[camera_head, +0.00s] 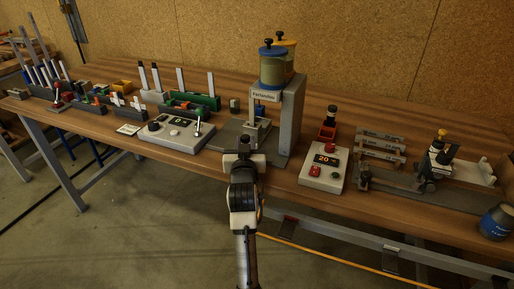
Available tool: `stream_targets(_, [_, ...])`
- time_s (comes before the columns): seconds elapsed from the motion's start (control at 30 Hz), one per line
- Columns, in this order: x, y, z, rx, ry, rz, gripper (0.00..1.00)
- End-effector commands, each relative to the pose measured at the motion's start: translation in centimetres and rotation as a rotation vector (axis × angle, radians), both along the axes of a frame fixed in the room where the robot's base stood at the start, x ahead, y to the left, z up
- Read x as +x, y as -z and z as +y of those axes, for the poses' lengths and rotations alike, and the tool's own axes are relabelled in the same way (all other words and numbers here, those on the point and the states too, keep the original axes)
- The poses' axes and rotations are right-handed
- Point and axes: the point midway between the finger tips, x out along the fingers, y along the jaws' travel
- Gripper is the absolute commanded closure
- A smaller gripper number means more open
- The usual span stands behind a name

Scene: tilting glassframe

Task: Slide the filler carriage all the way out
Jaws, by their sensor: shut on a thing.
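The filler (293,110) is a tall grey stand with a labelled front and two paint containers, one blue-lidded and one yellow-lidded, on top. Its carriage (228,134) is a flat grey plate low at the filler's left front, under the nozzle. My gripper (244,143) is at the front edge of this carriage, pointing away from me, and is shut on it. My own wrist hides the fingertips and the exact spot they hold. How far the carriage stands out cannot be told.
A grey control box (176,134) with a lever stands close left of the carriage. A box with a red button (325,167) stands right of the filler. A clamping fixture (430,180) and a blue jar (497,222) are farther right. The bench's front edge runs under my arm.

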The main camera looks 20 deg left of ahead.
Motion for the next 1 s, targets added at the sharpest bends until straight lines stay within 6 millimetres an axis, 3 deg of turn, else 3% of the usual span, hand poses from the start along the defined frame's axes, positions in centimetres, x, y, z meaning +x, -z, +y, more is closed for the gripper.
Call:
stream_targets(0.3, [0.2,0.3,5.9,0.0,-0.002,-0.001,1.0])
stream_targets(0.5, [0.3,0.1,8.4,0.0,0.0,-0.001,1.0])
stream_targets(0.93, [0.2,-0.1,9.2,0.001,-0.002,-0.003,1.0])
stream_targets(0.97, [0.2,-0.1,9.2,0.001,-0.002,-0.003,0.71])
stream_targets(1.0, [0.2,-0.1,9.2,0.001,-0.002,-0.003,0.66])
